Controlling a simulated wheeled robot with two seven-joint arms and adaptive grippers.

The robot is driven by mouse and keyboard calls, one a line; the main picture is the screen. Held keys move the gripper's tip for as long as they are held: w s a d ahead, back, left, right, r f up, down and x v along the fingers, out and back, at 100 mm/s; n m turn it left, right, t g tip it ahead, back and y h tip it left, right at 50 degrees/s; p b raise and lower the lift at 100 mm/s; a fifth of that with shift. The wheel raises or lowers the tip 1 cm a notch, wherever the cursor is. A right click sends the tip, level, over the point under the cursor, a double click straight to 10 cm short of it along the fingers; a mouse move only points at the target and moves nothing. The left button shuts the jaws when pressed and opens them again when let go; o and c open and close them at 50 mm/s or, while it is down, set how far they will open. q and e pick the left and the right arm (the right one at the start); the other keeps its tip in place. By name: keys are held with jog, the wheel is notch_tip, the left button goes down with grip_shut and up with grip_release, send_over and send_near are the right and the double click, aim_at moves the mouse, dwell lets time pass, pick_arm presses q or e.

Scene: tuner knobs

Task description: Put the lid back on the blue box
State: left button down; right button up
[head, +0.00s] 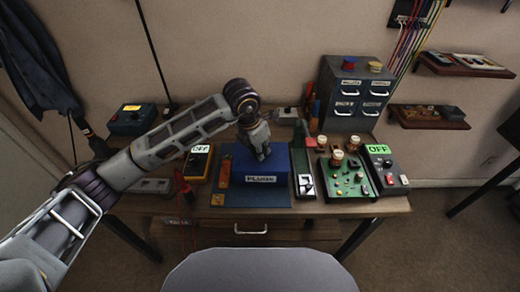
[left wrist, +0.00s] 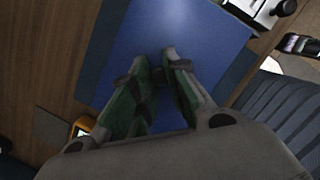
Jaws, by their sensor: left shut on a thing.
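The blue box (head: 281,181) stands on the workbench with a white label on its front. My left gripper (head: 261,156) points down over its top. The gripper is shut on the lid (head: 238,161), a blue panel at the top of the box. In the left wrist view the lid (left wrist: 205,32) is a broad blue surface under the fingertips (left wrist: 158,72). The fingers hide the part they grip. I cannot tell whether the lid touches the box rim all round. My right gripper is in neither view.
A switch plate (head: 305,185) and a green knob board (head: 347,181) are to the right. A grey cabinet (head: 357,93) stands behind. A blue mat (head: 250,198) lies in front.

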pick_arm(q)
jog(key=c, duration=1.3)
grip_release()
jog(key=shift+r, duration=0.1)
jog(key=shift+v, duration=5.95)
notch_tip(320, 180, up, 9)
jog(key=p, duration=0.9)
jog(key=shift+r+p, duration=0.5)
jog(key=shift+p, duration=0.05)
